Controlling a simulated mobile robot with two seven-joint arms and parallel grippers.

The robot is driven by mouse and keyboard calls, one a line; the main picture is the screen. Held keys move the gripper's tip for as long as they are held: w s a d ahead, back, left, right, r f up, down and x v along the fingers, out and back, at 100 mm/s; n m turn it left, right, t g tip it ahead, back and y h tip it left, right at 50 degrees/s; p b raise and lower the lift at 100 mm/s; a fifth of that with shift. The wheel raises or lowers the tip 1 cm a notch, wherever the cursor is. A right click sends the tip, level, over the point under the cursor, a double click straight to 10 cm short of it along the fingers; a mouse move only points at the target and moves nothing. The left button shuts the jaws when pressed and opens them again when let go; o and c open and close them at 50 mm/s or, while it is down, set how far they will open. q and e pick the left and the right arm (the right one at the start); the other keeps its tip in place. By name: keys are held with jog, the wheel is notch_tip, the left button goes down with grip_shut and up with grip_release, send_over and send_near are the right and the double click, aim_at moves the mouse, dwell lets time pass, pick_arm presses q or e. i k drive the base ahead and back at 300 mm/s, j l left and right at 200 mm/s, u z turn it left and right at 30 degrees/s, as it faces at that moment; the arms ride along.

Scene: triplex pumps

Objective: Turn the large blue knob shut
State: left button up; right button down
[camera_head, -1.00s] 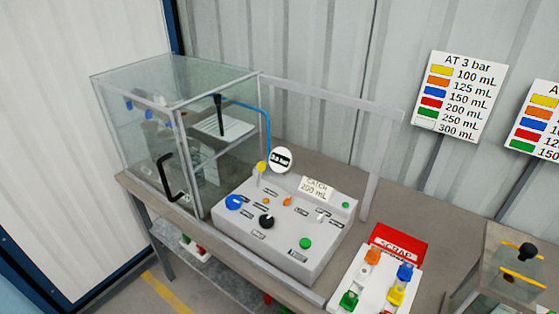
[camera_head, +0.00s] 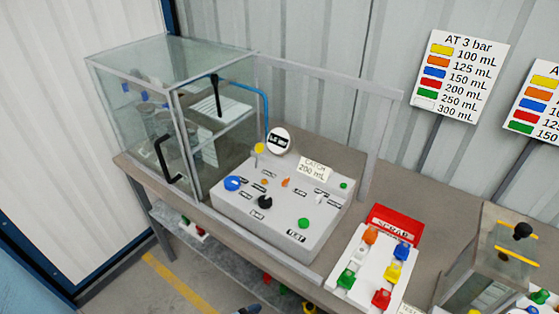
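The large blue knob (camera_head: 232,184) sits at the left end of the sloped top of a grey control panel (camera_head: 265,225) on the bench. Its exact angle is too small to read. A black knob (camera_head: 264,202) sits to its right, and a yellow knob (camera_head: 258,148) stands behind it. A round white gauge (camera_head: 279,141) stands at the panel's back. Neither of my grippers can be made out; a small dark and blue piece shows at the bottom edge, too cut off to identify.
A glass enclosure (camera_head: 130,65) with black handles stands left of the panel. A white tray (camera_head: 348,292) with coloured pieces and a red scrap box (camera_head: 395,225) are to the right. A second clear case (camera_head: 490,262) stands at far right. A grey frame rises behind the panel.

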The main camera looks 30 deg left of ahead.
aim_at(232, 183)
jog(key=u, duration=1.3)
